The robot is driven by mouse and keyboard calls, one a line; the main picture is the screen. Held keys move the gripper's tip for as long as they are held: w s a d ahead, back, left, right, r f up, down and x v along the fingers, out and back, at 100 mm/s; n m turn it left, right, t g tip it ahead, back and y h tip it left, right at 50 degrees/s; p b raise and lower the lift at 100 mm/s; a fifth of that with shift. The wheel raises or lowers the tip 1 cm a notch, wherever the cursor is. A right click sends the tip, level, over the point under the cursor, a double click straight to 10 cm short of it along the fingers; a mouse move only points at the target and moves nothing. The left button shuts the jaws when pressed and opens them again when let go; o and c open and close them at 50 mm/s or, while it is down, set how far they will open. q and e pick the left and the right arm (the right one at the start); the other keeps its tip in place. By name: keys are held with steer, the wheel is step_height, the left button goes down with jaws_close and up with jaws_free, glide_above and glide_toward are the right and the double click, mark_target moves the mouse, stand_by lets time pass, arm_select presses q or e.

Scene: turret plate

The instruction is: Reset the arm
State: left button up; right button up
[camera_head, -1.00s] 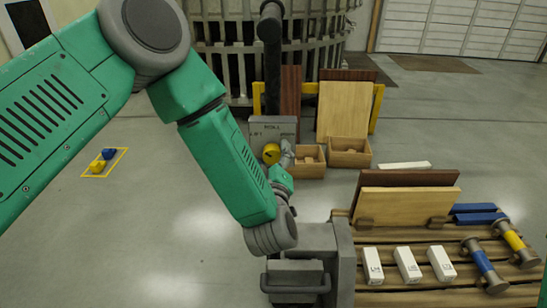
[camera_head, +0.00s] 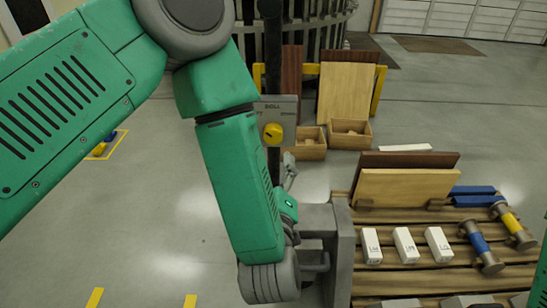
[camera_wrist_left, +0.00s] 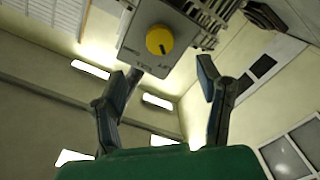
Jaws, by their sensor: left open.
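My left gripper (camera_head: 290,170) is small and partly hidden behind my green forearm in the head view. In the left wrist view its two dark fingers (camera_wrist_left: 170,72) stand well apart with nothing between them. The grey control box with a yellow round knob (camera_head: 273,133) is beyond and above the gripper in the head view. The knob also shows in the left wrist view (camera_wrist_left: 159,40), above the fingertips and apart from them. My right gripper is not in view.
A wooden slatted pallet (camera_head: 400,285) at the right bears white boxes (camera_head: 406,245), upright boards (camera_head: 405,187) and blue and yellow spools (camera_head: 482,247). Wooden bins (camera_head: 349,134) stand behind. A grey frame (camera_head: 341,250) is close right of my forearm.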

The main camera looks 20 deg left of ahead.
arm_select(q)
steer(key=shift+s, duration=0.3)
